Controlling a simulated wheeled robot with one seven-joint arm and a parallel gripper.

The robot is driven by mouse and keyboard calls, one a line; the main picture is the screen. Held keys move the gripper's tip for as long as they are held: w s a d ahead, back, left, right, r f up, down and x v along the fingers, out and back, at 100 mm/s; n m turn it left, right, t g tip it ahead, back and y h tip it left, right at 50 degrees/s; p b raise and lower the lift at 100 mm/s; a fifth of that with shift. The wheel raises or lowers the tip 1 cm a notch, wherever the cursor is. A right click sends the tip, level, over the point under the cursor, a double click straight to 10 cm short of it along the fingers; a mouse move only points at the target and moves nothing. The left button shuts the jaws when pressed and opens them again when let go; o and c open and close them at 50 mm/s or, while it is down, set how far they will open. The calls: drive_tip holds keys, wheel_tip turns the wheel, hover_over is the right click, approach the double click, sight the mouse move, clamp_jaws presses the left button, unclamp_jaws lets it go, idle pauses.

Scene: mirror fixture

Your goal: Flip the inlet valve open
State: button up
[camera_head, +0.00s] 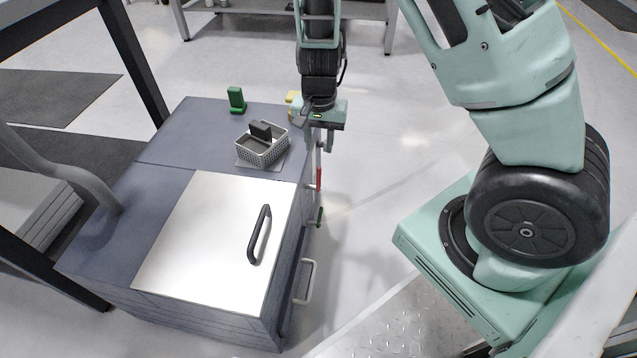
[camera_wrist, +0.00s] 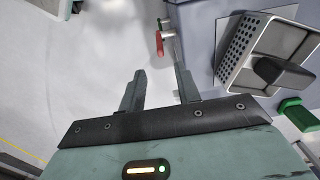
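Two valve levers show on the side of the dark grey cabinet in the head view: a red lever (camera_head: 319,180) and, nearer the camera, a green lever (camera_head: 320,216). I cannot tell from the pictures which one is the inlet valve. The red lever also shows in the wrist view (camera_wrist: 159,44), beyond my fingertips, with a metal fitting beside it. My gripper (camera_wrist: 160,83) is open and empty, its two fingers apart and touching nothing visible. In the head view my gripper (camera_head: 327,138) is beside the cabinet's far right edge, beyond the red lever.
On the cabinet top (camera_head: 190,140) stand a perforated grey basket (camera_head: 262,152) holding a dark block (camera_head: 261,130), and a green object (camera_head: 236,100). A pale lid (camera_head: 205,240) has a black handle (camera_head: 259,235). A pale handle (camera_head: 305,282) sticks out from the side.

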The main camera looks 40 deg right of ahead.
sight(319, 178)
wheel_tip(319, 178, down, 13)
drive_tip(key=b, duration=0.6)
drive_tip(key=shift+b, duration=0.35)
drive_tip(key=shift+r, duration=0.1)
clamp_jaws()
